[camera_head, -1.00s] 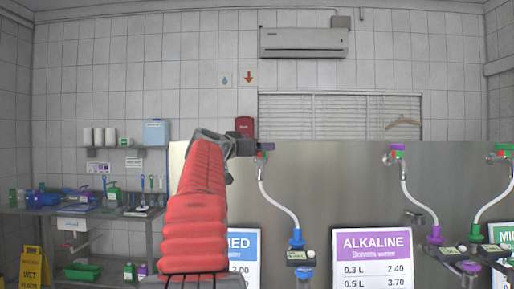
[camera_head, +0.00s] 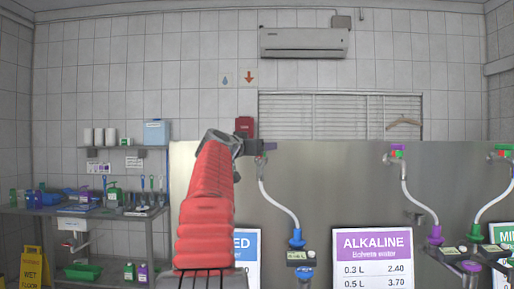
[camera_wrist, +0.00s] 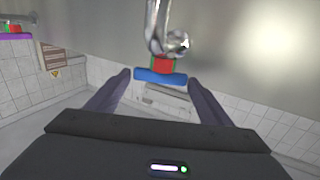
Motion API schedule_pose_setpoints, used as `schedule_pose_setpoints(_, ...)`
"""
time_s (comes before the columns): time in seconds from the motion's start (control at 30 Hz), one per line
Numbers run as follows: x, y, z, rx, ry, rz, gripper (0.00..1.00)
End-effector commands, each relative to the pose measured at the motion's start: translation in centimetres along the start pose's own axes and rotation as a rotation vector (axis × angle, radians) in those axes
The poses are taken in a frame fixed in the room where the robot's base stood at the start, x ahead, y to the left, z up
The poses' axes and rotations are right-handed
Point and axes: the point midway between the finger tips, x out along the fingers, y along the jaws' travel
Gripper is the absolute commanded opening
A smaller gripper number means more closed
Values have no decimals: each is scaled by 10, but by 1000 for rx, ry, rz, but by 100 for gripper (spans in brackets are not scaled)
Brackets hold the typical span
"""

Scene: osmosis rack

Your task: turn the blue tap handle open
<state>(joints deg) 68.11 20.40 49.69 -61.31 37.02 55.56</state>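The blue tap handle (camera_wrist: 160,76) is a short flat bar in the wrist view, lying across the picture. It sits at the end of a red and green collar on a chrome tap (camera_wrist: 164,28). My gripper (camera_wrist: 160,78) is open, with one dark finger on each side of the handle and a gap at both ends. I cannot tell how deep the handle lies between the fingertips. In the head view my gripper (camera_head: 264,147) is at the tap on the left of the steel panel and mostly hides the handle.
A white hose (camera_head: 280,205) hangs from this tap to a blue fitting (camera_head: 297,238). Farther right are a purple-handled tap (camera_head: 397,148) and a green-handled tap (camera_head: 503,148). The steel panel (camera_head: 340,185) stands behind the hoses. A sink table (camera_head: 100,212) is at the left.

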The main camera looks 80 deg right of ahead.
Motion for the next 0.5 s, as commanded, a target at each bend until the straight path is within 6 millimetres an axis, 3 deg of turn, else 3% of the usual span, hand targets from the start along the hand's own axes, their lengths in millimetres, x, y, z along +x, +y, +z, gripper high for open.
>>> schedule_pose_setpoints(0.37,0,0,0,0,0,1,47)
schedule_pose_setpoints(0.5,0,0,0,0,0,5,46)
